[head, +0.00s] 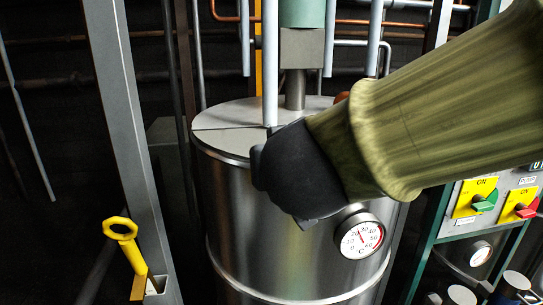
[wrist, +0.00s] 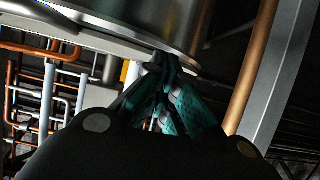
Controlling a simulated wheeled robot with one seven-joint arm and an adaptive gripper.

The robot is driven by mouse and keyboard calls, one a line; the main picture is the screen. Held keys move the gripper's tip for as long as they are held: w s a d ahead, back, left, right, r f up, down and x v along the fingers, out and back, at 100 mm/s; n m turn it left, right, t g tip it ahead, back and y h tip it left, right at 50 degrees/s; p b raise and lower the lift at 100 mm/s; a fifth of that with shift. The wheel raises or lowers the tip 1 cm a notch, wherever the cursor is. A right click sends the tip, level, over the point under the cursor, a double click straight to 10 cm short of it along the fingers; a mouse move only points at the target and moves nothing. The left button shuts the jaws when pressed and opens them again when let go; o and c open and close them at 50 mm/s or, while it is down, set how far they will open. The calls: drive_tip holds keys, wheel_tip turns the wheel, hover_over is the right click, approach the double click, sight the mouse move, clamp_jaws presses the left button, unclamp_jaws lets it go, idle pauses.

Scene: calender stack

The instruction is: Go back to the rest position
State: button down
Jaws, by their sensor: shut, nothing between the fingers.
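My gripper (wrist: 163,66) shows in the wrist view with its dark and teal fingers drawn together at the tips, holding nothing. In the head view my arm, in an olive sleeve with a black end, reaches in from the right across the front of the steel tank (head: 245,225). The fingers are mostly hidden there behind the black end. The arm covers part of the tank's upper right side.
A round dial gauge (head: 360,237) sits on the tank just below my arm. A yellow handle (head: 125,235) is by the grey post (head: 130,130) at left. A panel with a green switch (head: 484,201) and a red switch (head: 526,208) stands at right. Vertical pipes rise behind the tank.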

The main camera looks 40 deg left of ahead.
drive_tip(key=w+d+f+m+h+b, duration=0.1)
drive_tip(key=w+d+f, duration=0.3)
drive_tip(key=f, duration=0.3)
drive_tip(key=w+d+f+m+h, duration=0.15)
drive_tip(key=w+d+f, duration=0.25)
drive_tip(key=f, duration=0.4)
drive_tip(key=w+d+f+m+h+b, duration=0.1)
drive_tip(key=w+d+f+m, duration=0.1)
drive_tip(key=w+d+f, duration=0.35)
drive_tip(key=d+f+m+g+h+b, duration=0.1)
drive_tip(key=d+f, duration=0.5)
drive_tip(key=f, duration=0.7)
drive_tip(key=d+f+m+g+h+b, duration=0.15)
drive_tip(key=d+f, duration=0.45)
drive_tip(key=f, duration=0.6)
drive_tip(key=s+d+f+m+g+h, duration=0.1)
drive_tip(key=s+d+f, duration=0.4)
drive_tip(key=d+f, duration=0.4)
drive_tip(key=s+d+f+m+g+h, duration=0.15)
drive_tip(key=s+d+f, duration=0.25)
drive_tip(key=d+f, duration=0.5)
drive_tip(key=s+d+f+m+g+h+b, duration=0.1)
drive_tip(key=s+d+f+g, duration=0.2)
drive_tip(key=s+d+f, duration=0.9)
drive_tip(key=s, duration=0.3)
drive_tip(key=shift+d+f+h, duration=0.2)
drive_tip(key=shift+d+h, duration=0.1)
drive_tip(key=shift+h, duration=0.05)
